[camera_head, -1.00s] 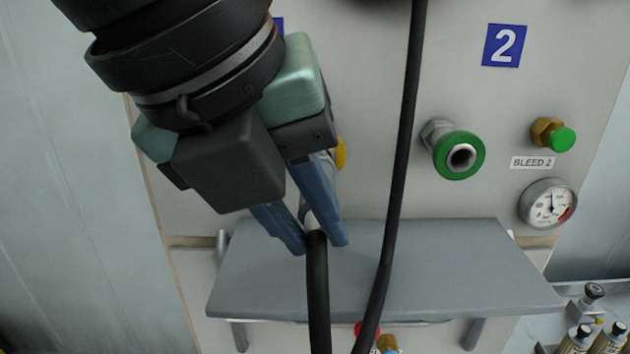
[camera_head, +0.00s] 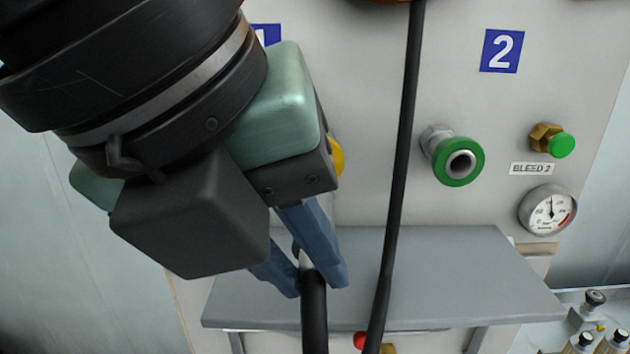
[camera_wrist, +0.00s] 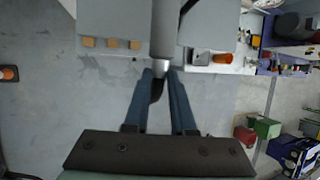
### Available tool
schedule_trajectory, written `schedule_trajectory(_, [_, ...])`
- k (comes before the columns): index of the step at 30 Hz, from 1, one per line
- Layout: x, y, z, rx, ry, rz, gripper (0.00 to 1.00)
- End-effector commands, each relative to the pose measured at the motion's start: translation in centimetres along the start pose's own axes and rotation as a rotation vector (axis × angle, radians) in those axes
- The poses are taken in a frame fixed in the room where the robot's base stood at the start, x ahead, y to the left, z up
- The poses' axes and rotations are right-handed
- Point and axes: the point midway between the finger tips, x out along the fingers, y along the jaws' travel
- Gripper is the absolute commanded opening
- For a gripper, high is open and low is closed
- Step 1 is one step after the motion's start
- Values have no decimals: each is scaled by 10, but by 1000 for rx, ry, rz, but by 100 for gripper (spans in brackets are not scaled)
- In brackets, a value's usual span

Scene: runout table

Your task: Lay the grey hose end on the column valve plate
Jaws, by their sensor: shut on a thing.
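My gripper (camera_head: 313,284) is shut on the end of a hose (camera_head: 314,325), close to its pale metal collar. The hose looks black in the head view and grey in the wrist view (camera_wrist: 164,28). It hangs down from the fingers past the front of a grey shelf plate (camera_head: 450,280) on the panel. The blue fingers show on either side of the collar in the wrist view (camera_wrist: 160,76). The hose's tip is mostly hidden by the fingers and gripper body. I cannot tell which surface is the column valve plate.
A second black hose (camera_head: 399,150) hangs in front of the panel, right of my gripper. A green-ringed coupling (camera_head: 441,168), a green-capped bleed valve (camera_head: 560,143) and a gauge (camera_head: 548,210) stick out on the right. The shelf's right part is bare. Bottles (camera_head: 612,340) stand at lower right.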

Motion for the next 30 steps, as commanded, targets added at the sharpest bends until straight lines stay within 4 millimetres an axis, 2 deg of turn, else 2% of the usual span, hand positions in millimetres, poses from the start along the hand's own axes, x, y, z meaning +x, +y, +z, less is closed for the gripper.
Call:
schedule_trajectory(8, [4, -2, -2, 2, -2, -1, 0])
schedule_trajectory(30, [38, -22, -23, 1, -1, -1, 0])
